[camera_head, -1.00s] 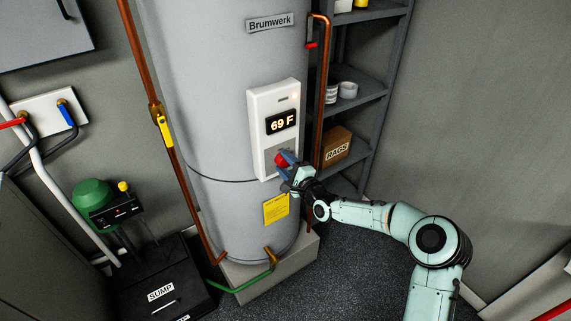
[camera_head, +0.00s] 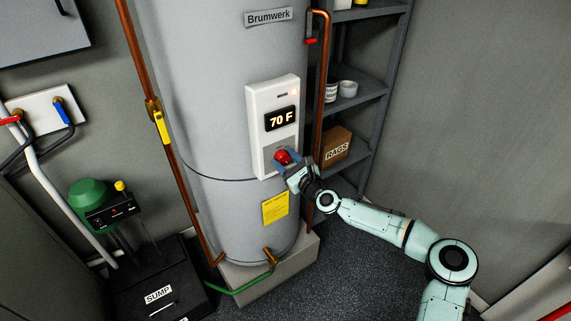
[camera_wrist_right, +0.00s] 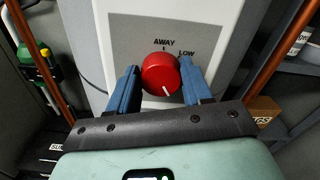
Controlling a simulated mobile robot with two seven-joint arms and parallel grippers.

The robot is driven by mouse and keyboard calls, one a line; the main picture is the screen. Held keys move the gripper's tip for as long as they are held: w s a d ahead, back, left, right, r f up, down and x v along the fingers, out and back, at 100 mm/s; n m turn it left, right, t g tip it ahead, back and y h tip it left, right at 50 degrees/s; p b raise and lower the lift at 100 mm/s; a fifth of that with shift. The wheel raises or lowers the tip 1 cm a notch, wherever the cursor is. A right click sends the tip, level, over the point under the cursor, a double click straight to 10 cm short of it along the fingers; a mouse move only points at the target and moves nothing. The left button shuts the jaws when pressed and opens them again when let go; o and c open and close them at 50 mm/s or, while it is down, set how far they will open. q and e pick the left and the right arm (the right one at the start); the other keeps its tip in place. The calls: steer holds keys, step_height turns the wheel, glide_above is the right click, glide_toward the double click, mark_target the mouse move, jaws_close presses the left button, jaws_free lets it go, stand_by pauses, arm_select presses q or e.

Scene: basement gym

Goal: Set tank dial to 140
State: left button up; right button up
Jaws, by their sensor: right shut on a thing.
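The grey tank (camera_head: 215,120) labelled Brumwerk carries a white control panel (camera_head: 258,145). Its display (camera_head: 282,118) reads 70 F. Below it is the round red dial (camera_head: 282,157), which also shows in the right wrist view (camera_wrist_right: 158,68). Its white pointer line faces down and slightly right there, away from the marks AWAY and LOW above it. Other marks are hidden. My right gripper (camera_head: 287,164) is at the panel, its blue fingers (camera_wrist_right: 161,82) shut on the dial, one on each side. My left gripper is out of view.
A copper pipe (camera_head: 322,90) runs close to the panel's right, with grey shelving (camera_head: 358,85) behind it holding a RAGS box (camera_head: 337,147). Another copper pipe (camera_head: 175,175) runs on the left. A black sump box (camera_head: 150,280) stands at lower left.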

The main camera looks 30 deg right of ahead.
steer(key=m+b, duration=0.1)
steer(key=m, duration=0.2)
steer(key=shift+d+m, duration=0.1)
steer(key=shift+m, duration=1.7)
steer(key=o, duration=1)
steer(key=shift+b, duration=0.3)
steer(key=shift+o, duration=0.2)
steer(key=shift+s+d, duration=0.15)
steer(key=shift+s, duration=0.45)
steer(key=s, duration=1.2)
steer(key=shift+d+b, duration=0.3)
steer(key=shift+d, duration=0.15)
